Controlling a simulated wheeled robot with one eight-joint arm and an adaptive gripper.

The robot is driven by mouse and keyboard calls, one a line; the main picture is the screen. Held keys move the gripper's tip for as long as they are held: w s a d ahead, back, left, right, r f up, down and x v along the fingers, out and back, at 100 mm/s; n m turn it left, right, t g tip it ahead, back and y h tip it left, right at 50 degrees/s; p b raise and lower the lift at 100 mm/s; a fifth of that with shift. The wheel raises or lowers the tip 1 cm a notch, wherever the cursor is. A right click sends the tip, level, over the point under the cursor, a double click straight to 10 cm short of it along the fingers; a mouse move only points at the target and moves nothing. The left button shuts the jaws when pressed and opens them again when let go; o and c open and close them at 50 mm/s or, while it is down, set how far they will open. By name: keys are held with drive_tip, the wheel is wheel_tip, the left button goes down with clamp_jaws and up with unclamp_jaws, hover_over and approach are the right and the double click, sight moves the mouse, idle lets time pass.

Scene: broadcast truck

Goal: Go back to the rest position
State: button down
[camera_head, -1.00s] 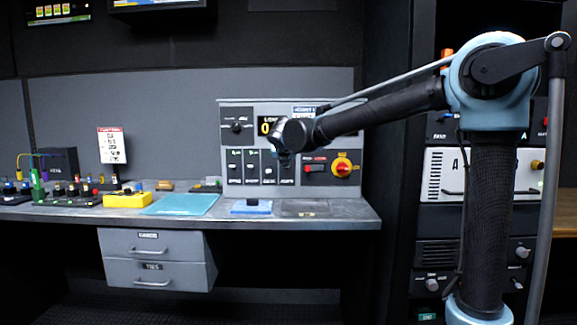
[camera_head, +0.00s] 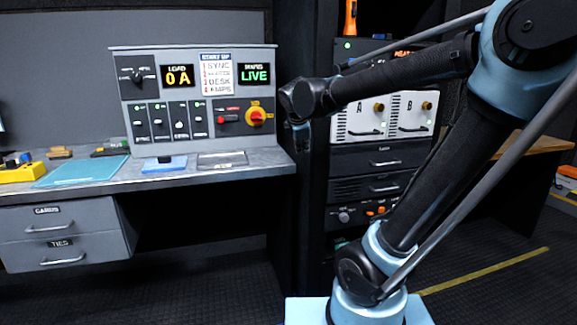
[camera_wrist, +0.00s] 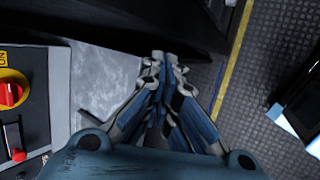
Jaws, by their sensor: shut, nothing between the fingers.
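My gripper (camera_wrist: 165,75) is shut and empty in the wrist view, with its fingertips together. In that view it hangs over the right end of the grey worktop (camera_wrist: 105,80), close to the dark rack edge. In the head view my gripper (camera_head: 301,135) shows small and dark at the end of my arm, in front of the gap between the control panel (camera_head: 195,100) and the rack. It touches nothing that I can see.
The panel's red knob on a yellow disc (camera_head: 256,117) shows at left in the wrist view too. A rack with white units A and B (camera_head: 385,115) stands behind my arm. Drawers (camera_head: 60,235) sit below the worktop. The dark floor (camera_head: 500,285) at right is clear, with a yellow line.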

drive_tip(key=s+d+f+m+g, duration=0.1)
drive_tip(key=s+d+f+m, duration=0.3)
drive_tip(key=s+f+m, duration=0.2)
drive_tip(key=s+d+f+m+g+y, duration=0.1)
drive_tip(key=s+d+f+m, duration=0.4)
drive_tip(key=s, duration=0.6)
drive_tip(key=s+d+f+m+g, duration=0.3)
drive_tip(key=s+d+f+m, duration=0.2)
drive_tip(key=s+f+m, duration=0.3)
drive_tip(key=shift+s+d+f+m, duration=0.2)
drive_tip(key=shift+f+m, duration=0.1)
drive_tip(key=shift+m, duration=0.1)
